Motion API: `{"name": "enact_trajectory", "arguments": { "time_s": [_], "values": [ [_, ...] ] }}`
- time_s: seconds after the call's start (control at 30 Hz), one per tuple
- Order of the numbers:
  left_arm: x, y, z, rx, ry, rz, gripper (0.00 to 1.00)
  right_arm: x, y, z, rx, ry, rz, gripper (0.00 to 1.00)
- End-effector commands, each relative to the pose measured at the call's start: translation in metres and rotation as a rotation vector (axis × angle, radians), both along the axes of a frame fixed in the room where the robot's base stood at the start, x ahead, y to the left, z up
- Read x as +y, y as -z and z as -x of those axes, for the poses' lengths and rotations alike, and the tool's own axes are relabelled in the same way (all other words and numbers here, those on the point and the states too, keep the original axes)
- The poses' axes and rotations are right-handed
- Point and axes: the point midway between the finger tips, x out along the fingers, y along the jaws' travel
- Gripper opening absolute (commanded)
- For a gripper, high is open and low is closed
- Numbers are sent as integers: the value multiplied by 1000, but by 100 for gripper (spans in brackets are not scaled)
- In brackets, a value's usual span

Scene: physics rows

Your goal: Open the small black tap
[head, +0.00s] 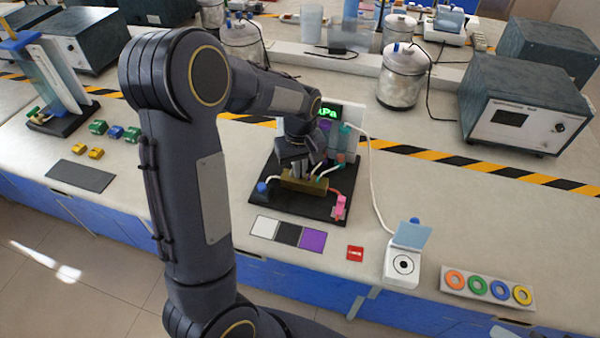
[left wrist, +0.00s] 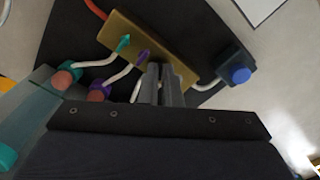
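A brass manifold block (head: 304,182) sits on a black base board (head: 290,207); the left wrist view also shows the block (left wrist: 120,30). A teal tap handle (left wrist: 124,42) and a purple tap handle (left wrist: 143,56) stand on it. I cannot make out the small black tap; the fingers cover the part of the block beyond the purple handle. My left gripper (head: 306,165) is over the block, and its fingers (left wrist: 162,72) are close together at its edge. Whether anything is between them is hidden. My right gripper is not in view.
A dark box with a blue knob (left wrist: 240,75) is beside the block, joined by a white tube. Teal-capped and purple-capped tubes (left wrist: 98,92) are close by the gripper. A pink clip (head: 339,206) and coloured cards (head: 287,234) are in front. A green-lit display (head: 328,112) stands behind.

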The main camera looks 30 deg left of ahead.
Motion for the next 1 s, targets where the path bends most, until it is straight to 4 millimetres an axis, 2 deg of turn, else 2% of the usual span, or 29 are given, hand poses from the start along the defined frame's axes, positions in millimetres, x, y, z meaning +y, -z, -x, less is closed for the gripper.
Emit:
{"name": "enact_trajectory", "arguments": {
  "time_s": [0.17,0.43,0.53,0.83,1.0],
  "values": [
    [-1,-1,0,1,-95,0,0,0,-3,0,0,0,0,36],
    [-1,-2,0,2,-542,-2,0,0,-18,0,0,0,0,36],
    [0,0,0,1,-603,0,0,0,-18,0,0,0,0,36],
    [0,-1,0,1,-636,0,0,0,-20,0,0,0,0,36],
    [-1,-5,1,4,-928,-4,0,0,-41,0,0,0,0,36]
  ]
}}
